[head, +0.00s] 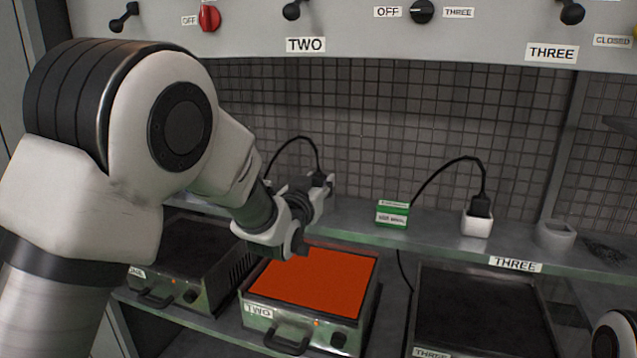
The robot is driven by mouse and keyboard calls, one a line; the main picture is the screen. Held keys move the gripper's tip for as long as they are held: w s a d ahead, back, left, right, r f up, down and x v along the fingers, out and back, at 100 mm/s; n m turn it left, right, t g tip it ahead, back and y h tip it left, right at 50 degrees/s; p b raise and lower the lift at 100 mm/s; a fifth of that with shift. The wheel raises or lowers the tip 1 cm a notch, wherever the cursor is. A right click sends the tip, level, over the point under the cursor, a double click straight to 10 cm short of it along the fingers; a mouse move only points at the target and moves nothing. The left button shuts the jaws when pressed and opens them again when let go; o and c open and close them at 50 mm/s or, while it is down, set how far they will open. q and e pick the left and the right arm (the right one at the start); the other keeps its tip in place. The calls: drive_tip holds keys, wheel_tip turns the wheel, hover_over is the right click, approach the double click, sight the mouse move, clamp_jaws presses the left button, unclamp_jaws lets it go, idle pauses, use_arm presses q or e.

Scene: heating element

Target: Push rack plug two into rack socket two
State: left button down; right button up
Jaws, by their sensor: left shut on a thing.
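My left arm reaches in from the left, and its left gripper (317,188) is at the shelf behind hot plate two. It is shut on rack plug two (319,178), a dark plug whose black cable arches up and to the left. The gripper covers most of the plug. Rack socket two is hidden behind the gripper, so I cannot tell how deep the plug sits. Hot plate two (315,283), labelled TWO, has a glowing orange-red top and a small lit orange lamp.
A white socket (477,223) on the shelf (435,226) holds another black plug. A green box (392,213) and a grey ring-shaped holder (555,234) stand there too. Dark hot plates stand left (190,255) and right (480,310). A panel with knobs (422,11) hangs above.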

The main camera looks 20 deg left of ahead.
use_arm(q)
drive_tip(key=c, duration=0.7)
unclamp_jaws()
drive_tip(key=s, duration=1.2)
drive_tip(key=shift+a, duration=0.2)
